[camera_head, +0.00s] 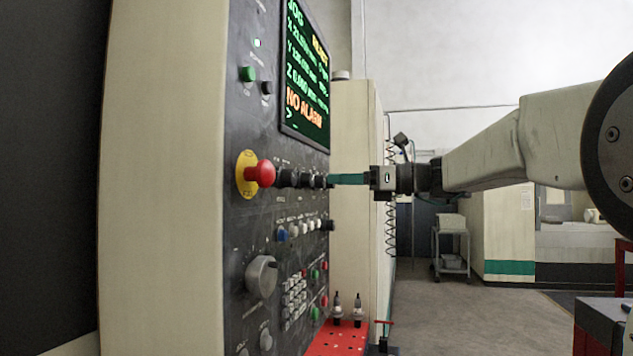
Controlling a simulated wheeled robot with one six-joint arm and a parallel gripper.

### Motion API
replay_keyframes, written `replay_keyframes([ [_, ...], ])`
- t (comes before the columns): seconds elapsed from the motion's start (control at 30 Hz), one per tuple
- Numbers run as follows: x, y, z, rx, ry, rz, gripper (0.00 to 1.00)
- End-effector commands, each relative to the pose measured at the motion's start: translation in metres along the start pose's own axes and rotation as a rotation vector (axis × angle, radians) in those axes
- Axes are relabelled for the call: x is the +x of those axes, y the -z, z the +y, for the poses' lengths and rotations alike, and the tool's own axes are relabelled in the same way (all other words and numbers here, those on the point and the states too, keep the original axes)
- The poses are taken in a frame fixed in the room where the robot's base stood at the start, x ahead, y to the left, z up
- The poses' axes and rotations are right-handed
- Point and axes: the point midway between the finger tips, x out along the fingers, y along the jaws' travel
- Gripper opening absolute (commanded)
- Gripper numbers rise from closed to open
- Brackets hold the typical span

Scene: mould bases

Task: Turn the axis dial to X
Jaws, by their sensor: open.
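The control panel (243,205) of a machine stands at the left, seen at a steep slant. A row of small black dials (287,178) sits right of the red stop button. Their labels are too small to read, so I cannot tell which one is the axis dial. My gripper (333,179) reaches in from the right with teal fingers pointing left at the row's right end. The fingers are open and seen edge-on, one hiding the other. Their tips are at or very close to the rightmost dial (320,181); I cannot tell whether they touch it.
A red mushroom stop button (265,173) juts out on a yellow ring. Below are a row of push buttons (305,227), a large grey knob (261,277) and a keypad. A lit screen (305,75) is above. A red tool rack (333,340) sticks out below my gripper.

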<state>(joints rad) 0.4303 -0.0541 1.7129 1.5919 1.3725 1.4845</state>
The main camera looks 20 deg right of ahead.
Motion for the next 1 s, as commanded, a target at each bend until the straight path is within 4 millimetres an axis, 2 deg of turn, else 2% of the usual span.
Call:
replay_keyframes([
  [0.1, 0.022, 0.000, 0.002, -0.002, -0.006, 0.001, 0.53],
  [0.3, 0.050, 0.001, 0.002, -0.002, -0.004, 0.003, 0.53],
  [0.47, 0.059, 0.001, 0.001, -0.004, -0.002, 0.003, 0.53],
  [0.7, 0.059, 0.001, 0.001, -0.004, -0.001, 0.003, 0.53],
  [0.73, 0.059, 0.001, 0.001, -0.004, -0.001, 0.003, 0.47],
  [0.87, 0.059, 0.001, 0.001, -0.004, -0.001, 0.003, 0.11],
  [0.9, 0.059, 0.001, 0.001, -0.004, -0.001, 0.003, 0.08],
  [1.0, 0.059, 0.001, 0.001, -0.005, -0.001, 0.003, 0.08],
])
